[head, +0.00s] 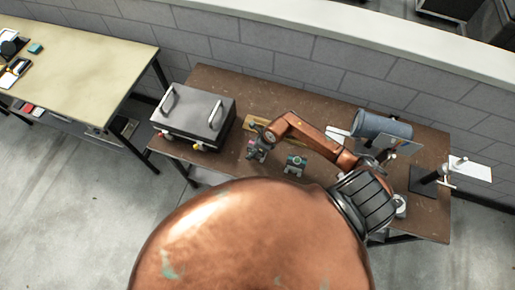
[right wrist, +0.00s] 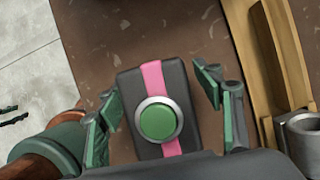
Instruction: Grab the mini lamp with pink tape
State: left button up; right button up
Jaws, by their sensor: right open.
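The mini lamp with pink tape (right wrist: 151,78) is a dark block with a pink band and a round green top in a metal ring. In the right wrist view it sits on the brown table between the fingers of my right gripper (right wrist: 158,90). The green finger pads stand on both sides, with a visible gap at the right; the near end is hidden by the gripper body. In the head view the lamp (head: 252,154) is small, partly under my right gripper (head: 259,146). A similar block with teal markings (head: 294,164) stands to its right. My left gripper is not in view.
A grey case with two handles (head: 205,103) stands left of the lamp. A wooden piece (right wrist: 268,75) and metal cup (right wrist: 304,135) are close on the right in the wrist view.

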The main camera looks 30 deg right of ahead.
jog(key=shift+c, duration=0.3)
jog(key=c, duration=1.6)
